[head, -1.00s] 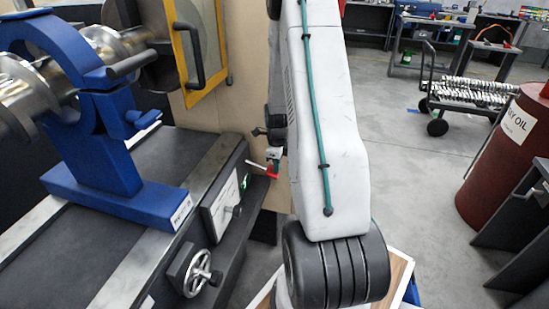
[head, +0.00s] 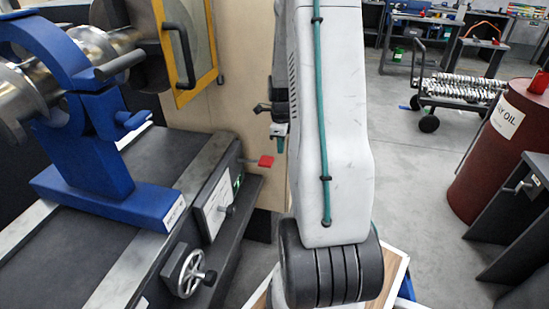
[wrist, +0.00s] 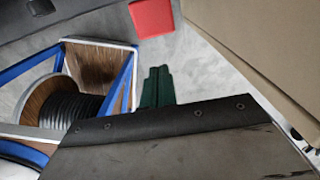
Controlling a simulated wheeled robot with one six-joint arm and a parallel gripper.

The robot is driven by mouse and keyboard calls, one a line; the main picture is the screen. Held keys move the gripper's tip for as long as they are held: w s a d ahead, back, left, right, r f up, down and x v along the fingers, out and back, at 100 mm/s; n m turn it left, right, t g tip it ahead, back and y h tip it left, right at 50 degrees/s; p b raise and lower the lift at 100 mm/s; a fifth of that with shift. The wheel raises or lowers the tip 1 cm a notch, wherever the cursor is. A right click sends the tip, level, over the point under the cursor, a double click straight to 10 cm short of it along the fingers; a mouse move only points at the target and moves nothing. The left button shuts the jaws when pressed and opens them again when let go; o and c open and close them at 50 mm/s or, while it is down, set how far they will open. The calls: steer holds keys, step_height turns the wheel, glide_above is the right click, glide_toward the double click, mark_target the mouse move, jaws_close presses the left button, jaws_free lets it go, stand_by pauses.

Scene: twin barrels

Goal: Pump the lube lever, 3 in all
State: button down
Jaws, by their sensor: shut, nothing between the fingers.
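The lube lever (head: 266,161) has a red grip on a thin rod and sticks out from the side of the machine bed, roughly level. Its red grip also shows at the top of the wrist view (wrist: 152,17). My gripper (head: 281,143) is just right of the lever and a little above it in the head view, apart from it as far as I can see. In the wrist view its green fingers (wrist: 157,87) are together with nothing between them, and the red grip lies beyond their tips. My arm covers part of the area to the right.
The machine bed carries a blue support (head: 110,180), a panel with a black knob (head: 230,209) and a handwheel (head: 186,271). A tan board (head: 235,105) stands behind the lever. A cable reel (wrist: 60,100) in a blue frame shows below my wrist. A red oil barrel (head: 495,150) is right.

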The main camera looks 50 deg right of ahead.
steer(key=r, duration=0.1)
steer(key=s+r, duration=0.1)
steer(key=r, duration=0.1)
steer(key=shift+s+d+r, duration=0.15)
steer(key=shift+d+r, duration=0.15)
stand_by(0.7)
steer(key=s+a+r+n, duration=0.4)
steer(key=a+r+n, duration=0.2)
steer(key=a+n, duration=0.4)
steer(key=s+a+r+n+t, duration=0.1)
steer(key=s+a+r+n, duration=0.4)
steer(key=a+n, duration=0.6)
steer(key=s+a+r+n, duration=0.5)
steer(key=a+r+n, duration=0.4)
steer(key=a, duration=0.7)
steer(key=shift+a+n, duration=0.15)
steer(key=shift+n, duration=0.55)
steer(key=shift+s+r, duration=0.1)
